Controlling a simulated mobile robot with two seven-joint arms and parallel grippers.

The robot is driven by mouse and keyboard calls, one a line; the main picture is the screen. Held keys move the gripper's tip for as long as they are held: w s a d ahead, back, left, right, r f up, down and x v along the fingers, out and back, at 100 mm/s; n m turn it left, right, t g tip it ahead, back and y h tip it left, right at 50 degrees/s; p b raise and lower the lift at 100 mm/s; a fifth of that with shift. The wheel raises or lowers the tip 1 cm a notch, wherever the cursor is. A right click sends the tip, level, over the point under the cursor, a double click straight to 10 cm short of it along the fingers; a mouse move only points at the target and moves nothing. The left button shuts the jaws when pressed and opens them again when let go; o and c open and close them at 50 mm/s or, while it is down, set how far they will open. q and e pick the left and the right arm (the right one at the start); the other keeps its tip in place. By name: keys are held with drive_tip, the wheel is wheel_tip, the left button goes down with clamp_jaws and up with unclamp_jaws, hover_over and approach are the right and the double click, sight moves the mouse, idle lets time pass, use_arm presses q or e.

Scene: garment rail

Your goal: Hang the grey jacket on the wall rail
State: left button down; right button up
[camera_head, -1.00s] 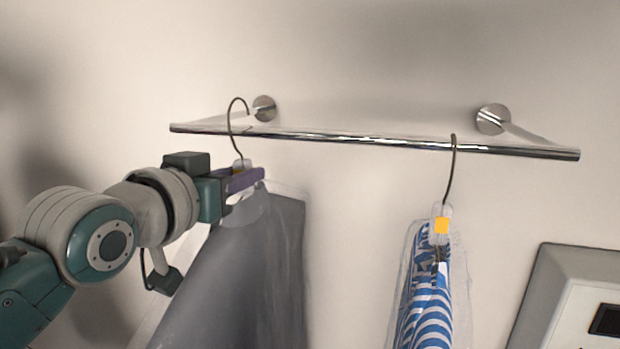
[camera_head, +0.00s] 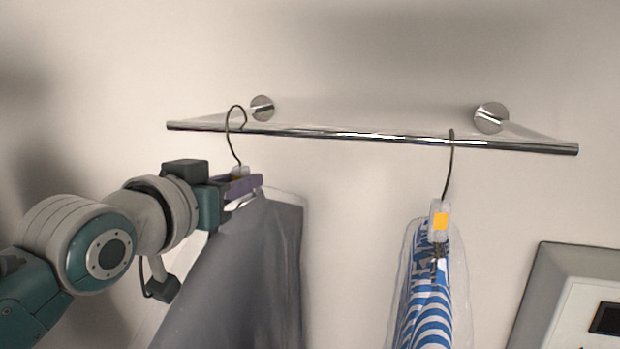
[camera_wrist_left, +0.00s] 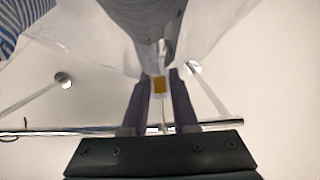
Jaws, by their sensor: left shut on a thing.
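The grey jacket (camera_head: 255,265) hangs from a hanger with a dark wire hook (camera_head: 229,130), under a clear cover. My left gripper (camera_head: 245,187) is shut on the hanger's neck just below the hook. The hook's curve overlaps the left part of the chrome wall rail (camera_head: 350,136), its top a little above the bar; whether it touches the bar is unclear. In the left wrist view the gripper (camera_wrist_left: 159,82) has its fingers either side of the orange-tagged neck (camera_wrist_left: 159,85), with the grey jacket (camera_wrist_left: 145,15) beyond. My right gripper is not in view.
A blue-and-white striped garment (camera_head: 432,290) in a clear cover hangs from the rail's right part. Round wall mounts (camera_head: 262,108) hold the rail. A grey-framed panel (camera_head: 570,290) is at the lower right. The rail between the two hangers is clear.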

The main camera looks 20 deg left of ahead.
use_arm(q)
drive_tip(key=shift+f+b, duration=0.5)
drive_tip(key=shift+f, duration=0.05)
drive_tip(key=c, duration=0.6)
unclamp_jaws()
drive_tip(key=shift+f, duration=0.3)
drive_tip(key=s+b, duration=0.1)
drive_tip(key=s, duration=0.1)
drive_tip(key=s+b, duration=0.1)
drive_tip(key=s, duration=0.2)
drive_tip(key=s+r+b, duration=0.1)
drive_tip(key=s, duration=0.2)
drive_tip(key=shift+s+a+b, duration=0.15)
drive_tip(key=shift+s+b, duration=0.1)
drive_tip(key=shift+b, duration=0.05)
drive_tip(key=shift+s+r, duration=0.25)
drive_tip(key=shift+s, duration=0.45)
drive_tip(key=shift+o, duration=1)
